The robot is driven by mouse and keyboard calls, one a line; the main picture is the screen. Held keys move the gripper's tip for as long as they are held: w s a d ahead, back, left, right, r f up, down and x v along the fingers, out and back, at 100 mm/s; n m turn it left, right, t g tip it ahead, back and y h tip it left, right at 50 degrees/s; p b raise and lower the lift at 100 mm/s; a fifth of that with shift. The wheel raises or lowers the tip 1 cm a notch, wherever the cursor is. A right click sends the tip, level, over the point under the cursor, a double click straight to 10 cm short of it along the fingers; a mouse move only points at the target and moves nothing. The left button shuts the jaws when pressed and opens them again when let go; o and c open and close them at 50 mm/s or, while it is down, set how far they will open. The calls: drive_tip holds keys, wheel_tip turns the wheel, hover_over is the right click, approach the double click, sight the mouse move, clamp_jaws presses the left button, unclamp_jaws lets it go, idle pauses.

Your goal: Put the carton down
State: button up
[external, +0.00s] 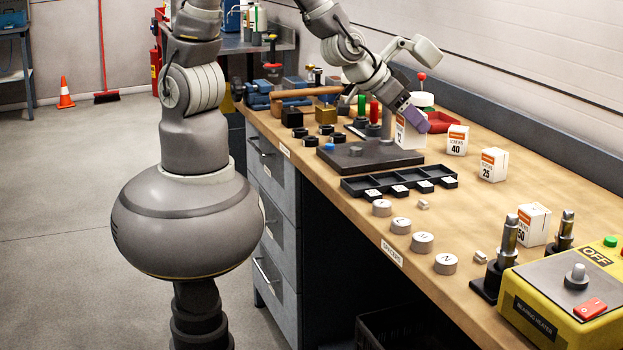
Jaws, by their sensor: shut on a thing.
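My gripper (414,118) is at the far middle of the bench, pointing down, with purple fingers shut on a white carton (408,136). The carton is upright and its front shows a dark number and part of an orange band; the fingers hide its upper part. Its bottom is close to the bench top (560,180), behind the dark plate; I cannot tell whether it touches. Other white cartons with orange bands stand to the right: one marked 40 (457,141), one marked 25 (493,166) and one marked 50 (534,224) nearer the front.
A dark plate (350,158) and a black compartment tray (360,186) lie in front of the held carton. Several round metal pieces (422,242) line the front edge. A yellow bearing heater (530,310) fills the near right. Bare wood lies between the cartons.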

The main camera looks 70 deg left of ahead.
drive_tip(key=shift+d+r, duration=0.1)
drive_tip(key=shift+r, duration=0.65)
drive_tip(key=shift+w+r, duration=0.15)
drive_tip(key=shift+w, duration=0.15)
drive_tip(key=w+a+f+b, duration=0.1)
drive_tip(key=w+a, duration=0.2)
drive_tip(key=w, duration=0.4)
drive_tip(key=w+a+m+b, duration=0.1)
drive_tip(key=w+a, duration=0.2)
drive_tip(key=w, duration=0.3)
drive_tip(key=w+a+f+b, duration=0.1)
drive_tip(key=w+a+b, duration=0.15)
drive_tip(key=w, duration=0.45)
drive_tip(key=w+a+r+n+y+b, duration=0.1)
drive_tip(key=w+a, duration=0.3)
drive_tip(key=a, duration=1)
drive_tip(key=w+a+r+n+b, duration=0.1)
drive_tip(key=w+a+n, duration=0.15)
drive_tip(key=a, duration=1.15)
drive_tip(key=shift+m, duration=0.45)
drive_tip(key=shift+w+a+f+b, duration=0.15)
drive_tip(key=shift+f+b, duration=0.45)
drive_tip(key=shift+f, duration=1.9)
drive_tip(key=shift+w+f+b, duration=0.1)
drive_tip(key=shift+f+b, duration=0.45)
drive_tip(key=shift+f, duration=2)
drive_tip(key=shift+w+a+f+b, duration=0.15)
drive_tip(key=shift+f+b, duration=0.45)
drive_tip(key=shift+f, duration=1.9)
drive_tip(key=shift+d, duration=0.1)
